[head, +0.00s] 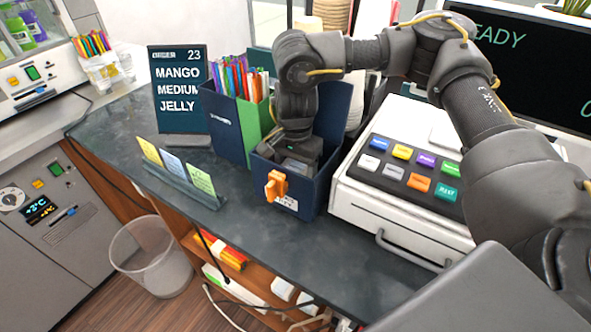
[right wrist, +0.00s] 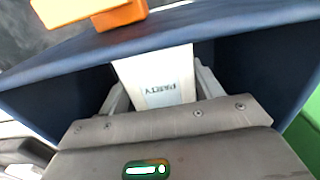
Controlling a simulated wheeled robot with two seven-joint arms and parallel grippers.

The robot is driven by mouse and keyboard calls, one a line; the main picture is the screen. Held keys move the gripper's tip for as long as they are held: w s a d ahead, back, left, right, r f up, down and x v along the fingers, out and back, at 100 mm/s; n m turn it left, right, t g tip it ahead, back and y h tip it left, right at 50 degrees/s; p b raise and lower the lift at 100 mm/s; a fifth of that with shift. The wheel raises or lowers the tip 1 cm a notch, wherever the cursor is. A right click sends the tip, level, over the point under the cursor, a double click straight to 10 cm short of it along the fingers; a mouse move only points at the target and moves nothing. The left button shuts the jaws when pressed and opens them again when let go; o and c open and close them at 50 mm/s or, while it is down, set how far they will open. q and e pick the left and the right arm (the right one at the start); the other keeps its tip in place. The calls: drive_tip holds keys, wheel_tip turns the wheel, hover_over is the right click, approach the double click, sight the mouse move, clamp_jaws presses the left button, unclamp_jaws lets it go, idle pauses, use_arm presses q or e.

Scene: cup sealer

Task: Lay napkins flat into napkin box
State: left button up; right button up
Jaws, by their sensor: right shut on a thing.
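The napkin box is a navy open-topped box (head: 314,196) with an orange clip (head: 275,186) on its front, near the counter's front edge. My right gripper (head: 296,166) reaches down into it from above, and its fingertips are hidden by the box walls in the head view. In the right wrist view, a white napkin (right wrist: 157,82) with printed text lies between the fingers, inside the navy walls (right wrist: 245,38). The gripper is shut on it. The napkin's lower part and whether it touches the box floor cannot be told. My left gripper is not in view.
A straw holder (head: 226,122) with navy and green sides stands left of the box. The cash register (head: 405,195) stands close on the right. An order sign (head: 180,90) and a card stand (head: 187,183) are farther left. Stacked cups (head: 333,14) stand behind.

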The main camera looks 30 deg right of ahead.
sight(295, 168)
drive_tip(key=o, duration=1)
drive_tip(key=shift+o, duration=0.2)
drive_tip(key=shift+r, duration=0.1)
wheel_tip(295, 168, up, 12)
drive_tip(key=b, duration=0.1)
